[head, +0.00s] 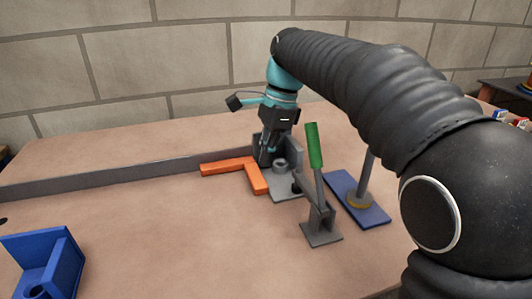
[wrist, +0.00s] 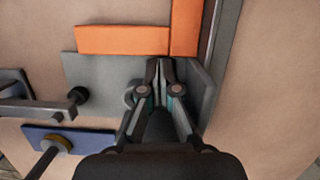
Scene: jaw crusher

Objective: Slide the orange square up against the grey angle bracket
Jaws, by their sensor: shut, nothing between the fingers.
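The orange square (head: 257,176) is a flat L lying on the bench; it also shows in the wrist view (wrist: 125,40). One leg runs left along the grey fence, the other toward the front. The grey angle bracket (head: 287,190) stands just right of it, with a flat base (wrist: 90,72), an upright wall (wrist: 202,92) and a round boss. The square's front-running leg lies along the base's edge; I cannot tell whether they touch. My gripper (head: 268,150) is shut and empty, pointing down over the bracket beside its wall. Its fingertips (wrist: 158,64) are close to the square's corner, apart from it.
A long grey fence (head: 110,178) runs along the back. A green-handled toggle clamp (head: 315,150) stands in front of the bracket. A blue plate with a post (head: 378,214) is right of it. A blue bracket (head: 45,262) sits front left. The front middle is clear.

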